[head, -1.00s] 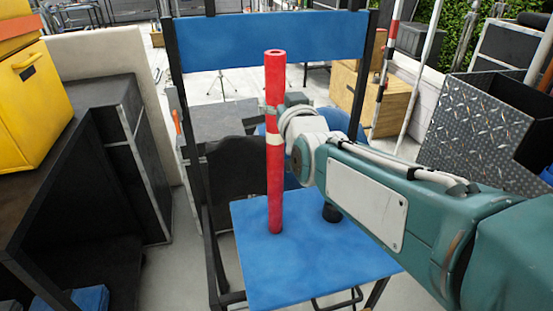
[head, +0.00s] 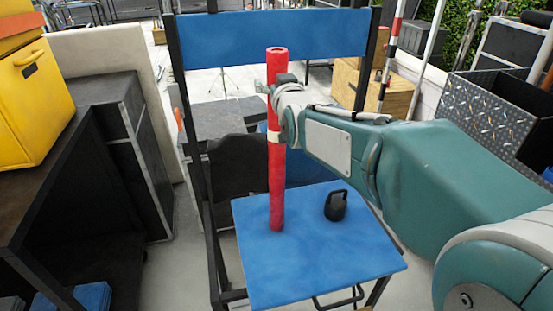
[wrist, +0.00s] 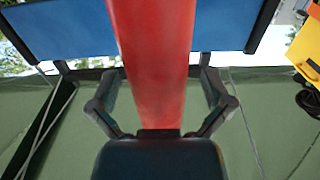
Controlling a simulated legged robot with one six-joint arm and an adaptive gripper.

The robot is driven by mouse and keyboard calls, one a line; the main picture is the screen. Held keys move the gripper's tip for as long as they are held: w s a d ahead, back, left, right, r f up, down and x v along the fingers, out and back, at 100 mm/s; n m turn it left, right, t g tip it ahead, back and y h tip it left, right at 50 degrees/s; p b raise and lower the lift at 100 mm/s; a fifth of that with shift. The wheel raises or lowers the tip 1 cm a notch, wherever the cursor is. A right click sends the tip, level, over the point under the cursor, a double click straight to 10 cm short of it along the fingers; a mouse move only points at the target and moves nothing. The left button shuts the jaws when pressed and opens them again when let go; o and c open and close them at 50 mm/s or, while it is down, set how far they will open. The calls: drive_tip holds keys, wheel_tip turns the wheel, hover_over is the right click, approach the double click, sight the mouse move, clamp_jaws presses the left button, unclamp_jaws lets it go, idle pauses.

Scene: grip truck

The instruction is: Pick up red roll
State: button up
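The red roll (head: 276,180) is a long tube standing upright on the blue seat board (head: 330,255) in the head view. My gripper (wrist: 162,85) reaches the roll's upper part from the right. In the wrist view the red roll (wrist: 155,50) runs between the two fingers, close to my palm. One finger is on each side, with a narrow gap seeming to show beside the roll. The fingers look spread around it, not closed. In the head view, the roll partly hides my gripper.
A black kettlebell (head: 336,206) sits on the board right of the roll. A blue backboard (head: 230,40) on a black frame stands behind. Black cabinets and a yellow box (head: 32,100) are at left. Wooden crates (head: 395,97) and a diamond-plate box (head: 480,120) are at right.

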drive_tip(key=c, duration=1.3)
drive_tip(key=shift+r, duration=0.2)
